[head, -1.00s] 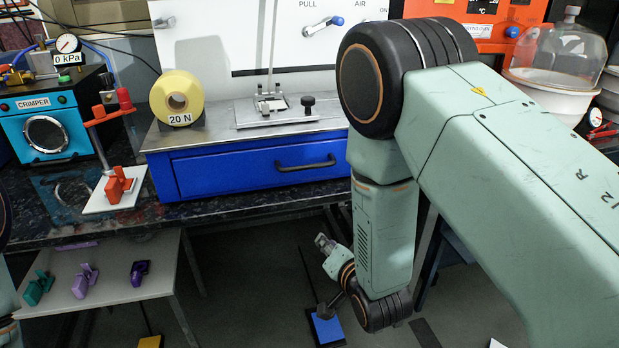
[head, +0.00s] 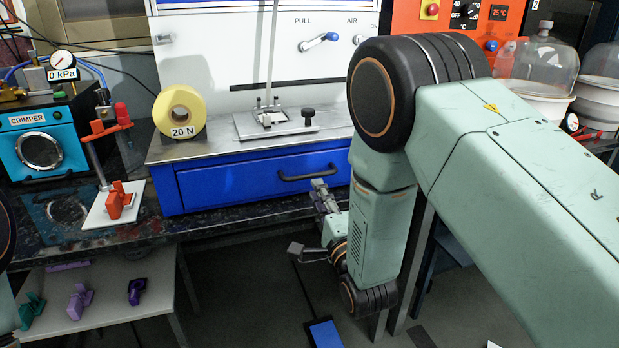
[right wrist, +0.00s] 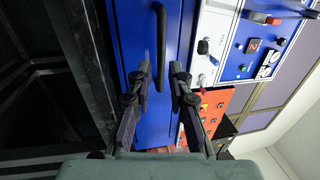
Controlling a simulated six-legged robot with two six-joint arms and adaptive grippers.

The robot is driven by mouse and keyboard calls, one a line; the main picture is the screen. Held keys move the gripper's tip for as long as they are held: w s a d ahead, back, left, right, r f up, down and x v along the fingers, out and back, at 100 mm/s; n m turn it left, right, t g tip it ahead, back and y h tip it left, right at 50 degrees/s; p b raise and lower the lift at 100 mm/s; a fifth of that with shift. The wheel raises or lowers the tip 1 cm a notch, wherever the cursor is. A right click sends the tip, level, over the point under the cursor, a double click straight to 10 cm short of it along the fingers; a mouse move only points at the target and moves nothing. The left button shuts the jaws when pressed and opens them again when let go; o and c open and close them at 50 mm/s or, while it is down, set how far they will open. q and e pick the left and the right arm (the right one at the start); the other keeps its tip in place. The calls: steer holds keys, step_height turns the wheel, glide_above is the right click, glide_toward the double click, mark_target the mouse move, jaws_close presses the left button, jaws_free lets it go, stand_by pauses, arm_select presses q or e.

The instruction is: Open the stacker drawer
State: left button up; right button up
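The stacker drawer (head: 235,187) is a blue drawer under a grey worktop, and its front looks flush with the blue cabinet. Its black bar handle (head: 308,173) runs across the front in the head view. The handle also shows upright in the right wrist view (right wrist: 161,45). My right gripper (head: 319,184) is just in front of and slightly below the handle. In the right wrist view my right gripper (right wrist: 162,72) is open, with its fingertips either side of the handle's lower end in the picture; contact cannot be told. My left gripper is out of view.
On the worktop stand a yellow 20 N roll (head: 180,108) and a metal press fixture (head: 275,122). A blue crimper (head: 40,145) and a red-and-white stand (head: 115,203) are to the left. A low shelf (head: 110,300) holds several small clips. Open floor lies below the drawer.

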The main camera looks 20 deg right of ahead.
mark_target(310, 176)
steer(key=w, duration=0.2)
steer(key=w+b, duration=0.1)
steer(key=w, duration=0.1)
steer(key=w+r, duration=0.1)
steer(key=w, duration=0.1)
steer(key=shift+w+a, duration=0.1)
steer(key=shift+r, duration=0.2)
steer(key=shift+c, duration=0.4)
jaws_close()
steer(key=shift+f, duration=0.1)
